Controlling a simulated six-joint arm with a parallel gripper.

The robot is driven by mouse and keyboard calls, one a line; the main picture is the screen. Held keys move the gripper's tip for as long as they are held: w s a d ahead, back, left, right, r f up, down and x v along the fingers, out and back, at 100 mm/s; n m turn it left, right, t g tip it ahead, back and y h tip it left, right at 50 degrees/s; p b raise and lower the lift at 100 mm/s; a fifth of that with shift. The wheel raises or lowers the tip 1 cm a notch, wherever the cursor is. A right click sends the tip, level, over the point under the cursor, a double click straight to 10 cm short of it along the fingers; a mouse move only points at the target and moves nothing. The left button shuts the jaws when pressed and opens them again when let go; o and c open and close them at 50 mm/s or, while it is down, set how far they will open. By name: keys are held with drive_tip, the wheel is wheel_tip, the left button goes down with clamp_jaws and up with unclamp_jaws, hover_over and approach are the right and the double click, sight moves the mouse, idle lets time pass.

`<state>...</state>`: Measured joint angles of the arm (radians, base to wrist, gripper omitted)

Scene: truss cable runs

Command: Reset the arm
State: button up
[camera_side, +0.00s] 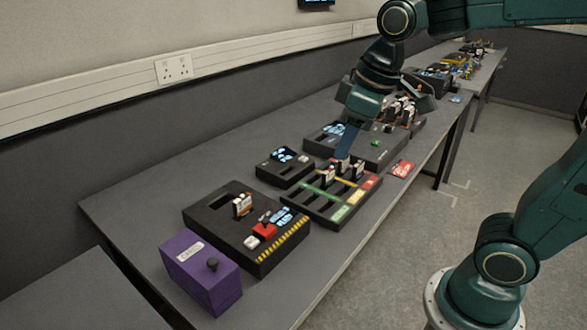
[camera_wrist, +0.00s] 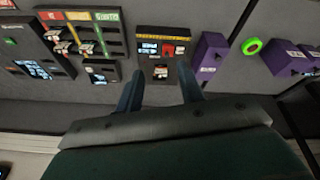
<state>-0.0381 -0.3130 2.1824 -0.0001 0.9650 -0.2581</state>
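I cannot tell from the side view how far the fingertips are above the rack. The wrist view also shows the rack (camera_wrist: 82,37) at upper left.
A hazard-striped black box (camera_side: 215,217) and a purple box (camera_side: 200,272) with a black knob stand nearer. A green ring (camera_wrist: 244,47) shows in the wrist view.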

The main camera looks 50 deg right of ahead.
drive_tip(key=s+d+f+m+t, duration=0.1)
drive_tip(key=s+f+m+t, duration=0.1)
drive_tip(key=s, duration=0.8)
drive_tip(key=shift+s+m, duration=0.25)
drive_tip(key=shift+m, duration=0.45)
